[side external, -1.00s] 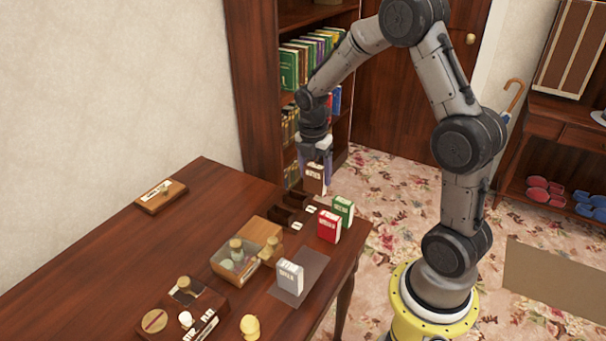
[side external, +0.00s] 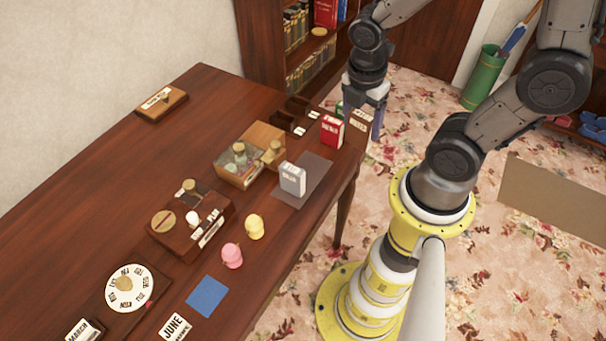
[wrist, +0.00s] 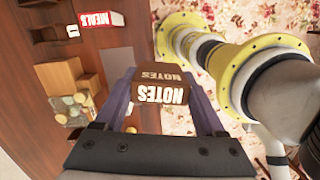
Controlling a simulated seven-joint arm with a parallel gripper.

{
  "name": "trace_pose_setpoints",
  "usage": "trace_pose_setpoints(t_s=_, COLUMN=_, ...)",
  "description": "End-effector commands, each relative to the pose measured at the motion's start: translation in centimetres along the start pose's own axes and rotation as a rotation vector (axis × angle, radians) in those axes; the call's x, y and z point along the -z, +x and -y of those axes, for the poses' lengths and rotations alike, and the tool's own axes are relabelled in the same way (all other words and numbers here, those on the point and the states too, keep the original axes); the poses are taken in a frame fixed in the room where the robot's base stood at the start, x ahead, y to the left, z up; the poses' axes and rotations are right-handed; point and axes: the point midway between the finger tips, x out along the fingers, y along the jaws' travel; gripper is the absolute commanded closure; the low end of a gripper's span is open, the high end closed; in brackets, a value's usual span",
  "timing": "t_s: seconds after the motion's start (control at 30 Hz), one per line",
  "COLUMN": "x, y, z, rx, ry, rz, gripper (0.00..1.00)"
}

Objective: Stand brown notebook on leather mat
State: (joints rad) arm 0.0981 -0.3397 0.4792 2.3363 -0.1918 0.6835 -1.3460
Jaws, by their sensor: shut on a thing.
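My gripper (side external: 363,108) is shut on the brown notebook (side external: 360,122), which carries a white NOTES label. In the wrist view the notebook (wrist: 160,90) sits between the two fingers (wrist: 160,78). In the side view it is near the table's far right edge, beside the red notebook (side external: 331,130); its exact height is unclear. The leather mat (side external: 318,168) is a dark flat rectangle nearer the camera by the table's right edge. A grey-white notebook (side external: 292,179) stands upright on it. The mat shows partly in the wrist view (wrist: 118,62).
A green notebook (side external: 339,107) is partly hidden behind the red one. A wooden box with jars (side external: 238,163) stands left of the mat. Dark open holders (side external: 290,110) are at the table's far end. Yellow (side external: 254,227) and pink (side external: 231,256) figures stand nearer. My base is right of the table.

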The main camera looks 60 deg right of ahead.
Motion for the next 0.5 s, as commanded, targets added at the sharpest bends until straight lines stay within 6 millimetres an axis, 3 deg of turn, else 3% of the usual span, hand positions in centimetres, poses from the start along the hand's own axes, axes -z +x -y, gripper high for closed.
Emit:
trace_pose_setpoints(t_s=0.1, x=1.3, y=-0.2, z=2.7, rx=-0.01, ry=-0.059, rz=0.0, gripper=0.85)
trace_pose_setpoints(t_s=0.2, x=2.0, y=-0.3, z=3.9, rx=-0.017, ry=-0.118, rz=-0.001, gripper=0.85)
trace_pose_setpoints(t_s=0.37, x=2.7, y=-0.7, z=3.8, rx=-0.018, ry=-0.165, rz=0.0, gripper=0.85)
trace_pose_setpoints(t_s=0.5, x=3.1, y=0.0, z=2.1, rx=-0.015, ry=-0.171, rz=0.001, gripper=0.85)
